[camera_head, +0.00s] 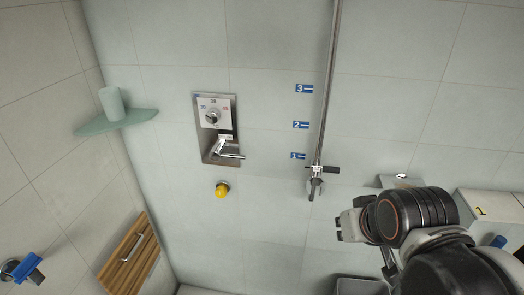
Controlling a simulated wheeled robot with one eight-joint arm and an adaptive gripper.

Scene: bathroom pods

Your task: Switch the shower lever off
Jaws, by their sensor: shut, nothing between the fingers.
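The shower control panel (206,143) is a metal plate on the tiled back wall, left of the picture's middle. Its upper part has a round temperature knob (212,117) on a white dial with numbers. Below it is the shower lever (229,154), a metal handle that points to the right. My gripper (340,227) is at the lower right, well apart from the panel and lower than it. Its fingers are shut and empty, pointing left.
A vertical shower rail (328,85) with a holder (315,183) stands between the panel and my gripper. Blue number labels (301,125) are beside it. A yellow knob (222,190) is under the panel. A corner shelf (117,122), wooden fold-down seat (131,257) and small ledge (401,181) are also on the walls.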

